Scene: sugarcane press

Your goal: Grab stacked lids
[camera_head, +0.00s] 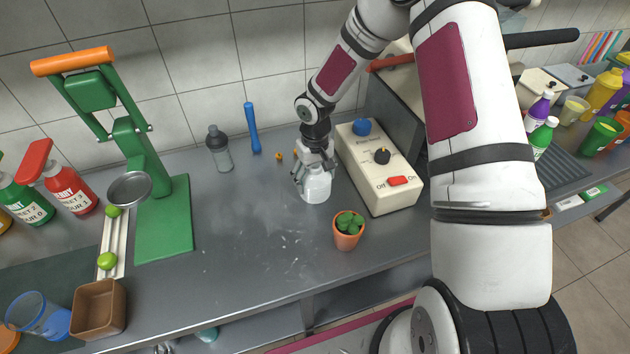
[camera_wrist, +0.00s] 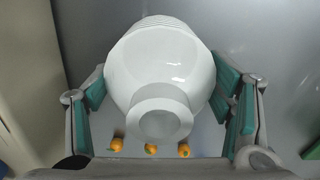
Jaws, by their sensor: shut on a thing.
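The stacked lids (camera_head: 316,188) are a white, rounded stack on the grey counter, left of the cream control box. In the wrist view the stack (camera_wrist: 160,75) fills the middle, with ridged rims at its far end and a narrower round end towards me. My gripper (camera_head: 314,172) comes down on the stack from above and behind. In the wrist view my gripper (camera_wrist: 168,100) has its teal-padded fingers on both sides of the stack, shut on it. I cannot tell whether the stack touches the counter.
The cream control box (camera_head: 380,165) stands close on the right. A grey bottle (camera_head: 219,148) and blue pestle-like tool (camera_head: 252,128) stand behind left. Small oranges (camera_wrist: 151,149) lie near the gripper. The counter's middle (camera_head: 245,230) is clear.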

